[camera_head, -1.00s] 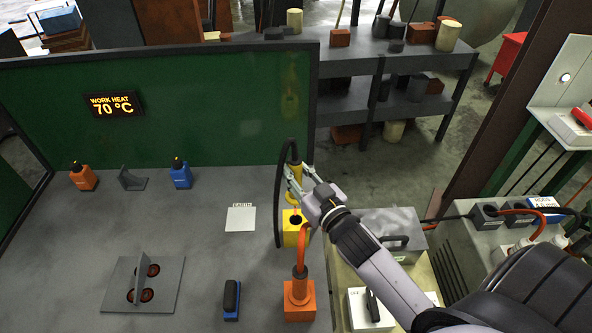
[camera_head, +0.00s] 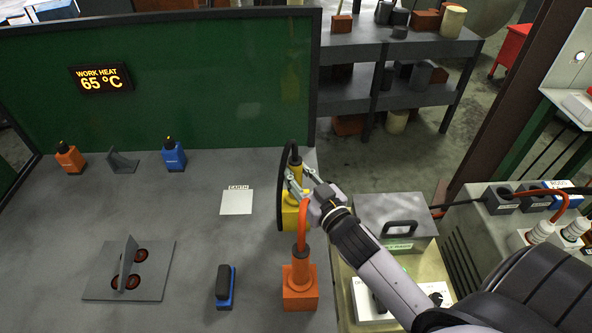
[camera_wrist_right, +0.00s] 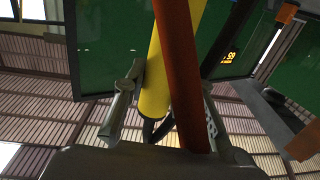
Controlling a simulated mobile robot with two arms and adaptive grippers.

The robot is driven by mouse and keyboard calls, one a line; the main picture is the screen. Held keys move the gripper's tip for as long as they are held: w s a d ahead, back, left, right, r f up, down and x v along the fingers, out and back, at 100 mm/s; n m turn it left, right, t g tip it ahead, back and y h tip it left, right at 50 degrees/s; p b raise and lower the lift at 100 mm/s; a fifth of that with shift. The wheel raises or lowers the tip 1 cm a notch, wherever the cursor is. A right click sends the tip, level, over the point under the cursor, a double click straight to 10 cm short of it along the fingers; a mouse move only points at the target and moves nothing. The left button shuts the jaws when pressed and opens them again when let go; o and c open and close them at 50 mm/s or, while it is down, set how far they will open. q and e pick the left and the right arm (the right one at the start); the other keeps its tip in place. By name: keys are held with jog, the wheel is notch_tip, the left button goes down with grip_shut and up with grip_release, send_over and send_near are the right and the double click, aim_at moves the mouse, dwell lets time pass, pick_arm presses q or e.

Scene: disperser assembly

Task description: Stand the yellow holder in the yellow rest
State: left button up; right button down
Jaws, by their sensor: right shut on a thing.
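The yellow holder (camera_head: 295,172), with a black cable at its top, stands near upright in my right gripper (camera_head: 299,187). The yellow rest (camera_head: 290,217) is a yellow block directly below it. The holder's lower end meets the top of the rest or is in its hole; the gripper hides the hole, so I cannot tell how deep. In the right wrist view the yellow holder (camera_wrist_right: 155,85) lies between the two fingers (camera_wrist_right: 166,105), with an orange-red cable crossing in front. My left gripper is not in view.
An orange holder (camera_head: 299,270) with a red cable stands in an orange base just in front of the rest. A white earth plate (camera_head: 237,202), a blue-based brush (camera_head: 225,287) and a grey plate with an upright fin (camera_head: 128,270) lie left. A green screen (camera_head: 200,90) stands behind.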

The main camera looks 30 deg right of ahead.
jog(key=shift+f, duration=0.15)
jog(key=c, duration=1.2)
grip_release()
jog(key=shift+f, duration=0.1)
jog(key=s, duration=1.2)
jog(key=shift+d, duration=0.35)
